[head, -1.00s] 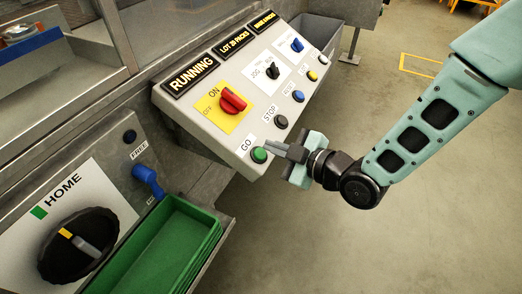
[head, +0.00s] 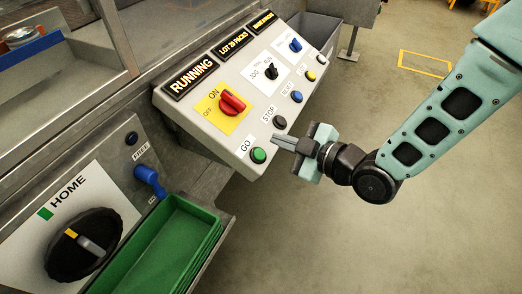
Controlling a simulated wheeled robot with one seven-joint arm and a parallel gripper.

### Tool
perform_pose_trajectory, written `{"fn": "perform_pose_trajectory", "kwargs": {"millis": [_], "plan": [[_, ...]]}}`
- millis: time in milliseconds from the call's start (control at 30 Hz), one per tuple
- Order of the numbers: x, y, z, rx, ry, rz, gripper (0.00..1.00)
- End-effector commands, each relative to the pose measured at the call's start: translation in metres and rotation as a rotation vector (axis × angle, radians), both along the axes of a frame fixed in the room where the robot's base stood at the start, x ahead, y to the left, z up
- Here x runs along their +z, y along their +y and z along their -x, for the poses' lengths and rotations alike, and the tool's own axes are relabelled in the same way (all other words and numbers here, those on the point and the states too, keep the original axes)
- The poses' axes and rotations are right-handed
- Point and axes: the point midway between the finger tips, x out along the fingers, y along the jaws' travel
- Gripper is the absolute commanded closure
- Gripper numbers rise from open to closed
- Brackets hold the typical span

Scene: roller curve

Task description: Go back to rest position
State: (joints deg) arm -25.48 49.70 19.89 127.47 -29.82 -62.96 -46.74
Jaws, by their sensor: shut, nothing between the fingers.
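My gripper (head: 278,142) is in the middle of the head view, at the end of my pale green arm, which comes in from the right. Its fingers are together with nothing between them and point left. It is near the lower front edge of the sloped control panel (head: 229,135), just right of the green GO button (head: 258,155). The fingertips look apart from the button, though their exact distance from the panel is hard to tell.
The panel carries a red ON/OFF switch (head: 232,102), a STOP button (head: 279,122) and several displays, one reading RUNNING (head: 193,77). At lower left are a black HOME dial (head: 83,244), a blue lever (head: 149,178) and a green tray (head: 173,207). Open floor (head: 330,240) lies below and right.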

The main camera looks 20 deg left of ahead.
Motion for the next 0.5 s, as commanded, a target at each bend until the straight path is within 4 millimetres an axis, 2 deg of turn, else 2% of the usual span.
{"fn": "perform_pose_trajectory", "kwargs": {"millis": [267,333,433,500], "plan": [[0.000,0.000,0.000,0.000,0.000,0.000,1.00],[0.005,-0.003,-0.001,-0.012,0.018,0.028,1.00],[0.014,-0.015,-0.004,-0.055,0.086,0.113,1.00],[0.023,-0.030,-0.004,-0.109,0.160,0.197,1.00]]}}
